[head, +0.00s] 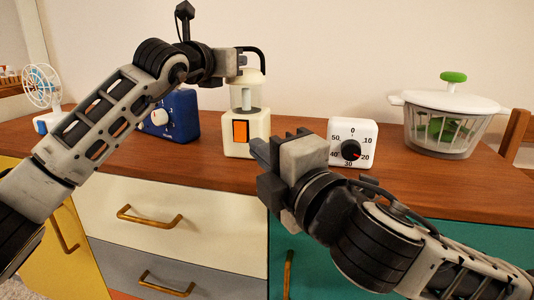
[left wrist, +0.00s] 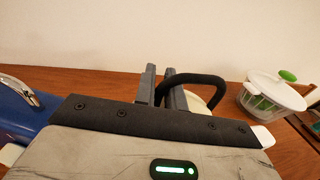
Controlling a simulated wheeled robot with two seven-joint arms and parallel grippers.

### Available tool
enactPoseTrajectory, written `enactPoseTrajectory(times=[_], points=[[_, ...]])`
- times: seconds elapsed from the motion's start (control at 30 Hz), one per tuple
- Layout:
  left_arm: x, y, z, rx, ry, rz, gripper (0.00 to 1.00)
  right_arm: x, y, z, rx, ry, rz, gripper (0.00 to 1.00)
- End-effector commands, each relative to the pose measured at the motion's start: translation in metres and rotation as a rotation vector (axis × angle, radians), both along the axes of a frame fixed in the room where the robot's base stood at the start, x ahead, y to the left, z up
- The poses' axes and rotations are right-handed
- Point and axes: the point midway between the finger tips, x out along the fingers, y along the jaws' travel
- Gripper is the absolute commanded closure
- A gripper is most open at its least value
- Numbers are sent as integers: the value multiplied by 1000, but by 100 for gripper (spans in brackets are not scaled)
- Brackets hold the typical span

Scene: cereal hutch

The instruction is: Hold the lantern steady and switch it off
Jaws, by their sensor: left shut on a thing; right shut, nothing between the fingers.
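The cream lantern (head: 259,136) stands upright on the wooden top, with an orange rocker switch (head: 240,131) on its front and a black loop handle (head: 262,54) on top. My left gripper (head: 241,66) is at the lantern's top, shut on its handle; the fingertips are partly hidden in the head view. In the left wrist view, the fingers (left wrist: 163,92) are beside the black handle (left wrist: 196,82), and most of the lantern is hidden. My right gripper (head: 262,152) is shut and empty, just right of the lantern's lower body, its fingers pointing toward it. I cannot tell whether it touches.
A white timer (head: 341,131) stands right of the lantern, with a salad spinner (head: 450,105) farther right. A blue box with a dial (head: 184,112) is behind my left arm, and a small white fan (head: 42,90) is at far left. Drawers lie below the top's front edge.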

Motion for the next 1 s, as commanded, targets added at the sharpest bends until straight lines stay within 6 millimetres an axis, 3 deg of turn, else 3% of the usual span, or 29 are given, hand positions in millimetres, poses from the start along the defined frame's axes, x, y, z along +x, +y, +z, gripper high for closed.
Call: enactPoseTrajectory(times=[0.4,0.43,0.5,0.83,1.0], points=[[0,0,-1,-1,4,-1,100,-9,-4,1,0,0,0,100],[0,0,-1,-1,4,-1,83,-9,-4,1,0,0,0,100],[0,0,-1,-1,4,-1,64,-9,-4,1,0,0,0,100],[-1,1,0,0,1,0,63,-9,-4,1,0,0,1,100],[-15,9,0,-1,1,-1,63,-9,-4,1,0,0,1,100]])
